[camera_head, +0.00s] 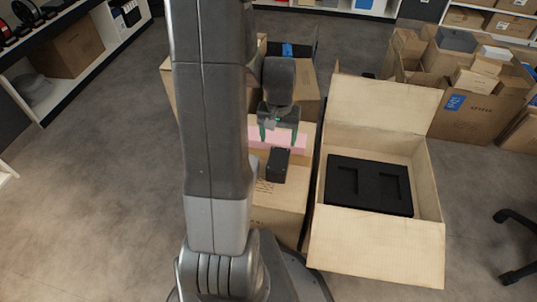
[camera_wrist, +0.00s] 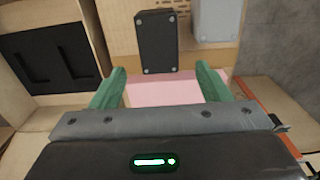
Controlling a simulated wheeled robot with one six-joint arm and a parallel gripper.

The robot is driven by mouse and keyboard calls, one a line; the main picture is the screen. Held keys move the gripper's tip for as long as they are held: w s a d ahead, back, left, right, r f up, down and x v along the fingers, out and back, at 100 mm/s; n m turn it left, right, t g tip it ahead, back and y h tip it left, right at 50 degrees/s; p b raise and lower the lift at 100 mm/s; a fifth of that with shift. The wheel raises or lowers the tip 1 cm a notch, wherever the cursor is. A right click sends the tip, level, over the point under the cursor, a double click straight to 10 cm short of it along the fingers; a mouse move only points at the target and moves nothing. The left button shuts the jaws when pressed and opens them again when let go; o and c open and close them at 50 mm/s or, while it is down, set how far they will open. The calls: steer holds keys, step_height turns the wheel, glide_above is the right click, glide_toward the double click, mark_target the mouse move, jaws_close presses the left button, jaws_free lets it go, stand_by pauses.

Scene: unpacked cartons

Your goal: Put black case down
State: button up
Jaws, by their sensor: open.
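The small black case (camera_head: 274,165) rests on top of a closed brown carton (camera_head: 279,203). In the wrist view the black case (camera_wrist: 156,40) lies just beyond my fingertips, apart from them, with small round studs at its corners. My gripper (camera_head: 278,136) is open above the carton, its green fingers spread and nothing held between them. The green fingertips also show in the wrist view (camera_wrist: 160,74). A pink box (camera_head: 291,141) lies beside the case, below my gripper, and its pink face (camera_wrist: 165,91) shows between the fingers.
An open carton (camera_head: 375,246) with a black foam insert (camera_head: 368,184) stands to the right, its flaps spread. A grey block (camera_wrist: 216,20) shows beside the case in the wrist view. More cartons (camera_head: 486,112) stand at the back right. The floor at left is clear.

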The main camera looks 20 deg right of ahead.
mark_target(278, 158)
step_height(278, 158, down, 8)
steer(key=shift+s+r+b, duration=0.1)
steer(key=shift+r+b, duration=0.05)
steer(key=shift+b, duration=1.1)
steer(key=f+b, duration=0.1)
steer(key=f, duration=0.1)
steer(key=f+b, duration=0.1)
steer(key=f, duration=0.2)
steer(key=shift+d+f+b, duration=0.2)
steer(key=shift+f+b, duration=0.1)
steer(key=shift+b, duration=0.1)
steer(key=shift+r, duration=0.2)
steer(key=c, duration=1)
